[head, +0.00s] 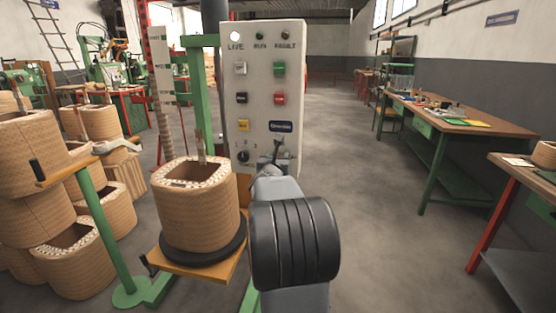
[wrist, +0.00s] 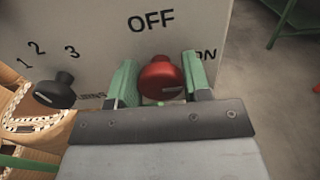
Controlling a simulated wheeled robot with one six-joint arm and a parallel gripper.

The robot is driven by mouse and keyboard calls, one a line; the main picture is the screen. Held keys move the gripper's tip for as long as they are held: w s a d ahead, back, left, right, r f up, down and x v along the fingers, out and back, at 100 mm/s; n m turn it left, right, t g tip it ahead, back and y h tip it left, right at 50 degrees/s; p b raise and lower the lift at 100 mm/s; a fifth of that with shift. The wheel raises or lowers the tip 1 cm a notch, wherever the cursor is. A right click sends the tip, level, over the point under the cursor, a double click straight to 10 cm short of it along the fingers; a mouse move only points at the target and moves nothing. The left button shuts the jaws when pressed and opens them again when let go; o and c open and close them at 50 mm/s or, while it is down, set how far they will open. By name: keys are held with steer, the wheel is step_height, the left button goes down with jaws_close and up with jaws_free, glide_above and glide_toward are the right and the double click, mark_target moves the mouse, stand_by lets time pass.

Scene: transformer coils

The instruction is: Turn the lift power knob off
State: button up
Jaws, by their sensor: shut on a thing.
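A red knob (wrist: 160,80) sits on the grey-white panel face in the wrist view, below the word OFF, with ON to its right. A pale mark shows on the knob's lower right side. My gripper (wrist: 160,68) has its two green fingers on either side of the knob and is shut on it. In the head view, my gripper (head: 278,152) reaches the lower right part of the control panel (head: 262,60). My arm hides the red knob there.
A black knob (wrist: 55,92) marked 1, 2, 3 is left of the red one. In the head view, a wound coil (head: 200,215) stands on a stand left of my arm. Workbenches (head: 450,115) line the right, with clear floor between.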

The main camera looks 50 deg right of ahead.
steer(key=shift+n+b, duration=0.3)
steer(key=n+b, duration=0.1)
steer(key=n, duration=0.2)
steer(key=shift+w+f+b, duration=0.1)
steer(key=shift+f+b, duration=0.05)
steer(key=shift+b, duration=0.2)
steer(key=n, duration=0.5)
steer(key=shift+b, duration=0.4)
steer(key=n, duration=0.5)
steer(key=shift+w+a, duration=0.1)
steer(key=n+p, duration=0.1)
steer(key=n, duration=0.3)
steer(key=shift+n, duration=0.3)
steer(key=o, duration=0.9)
steer(key=shift+c, duration=0.2)
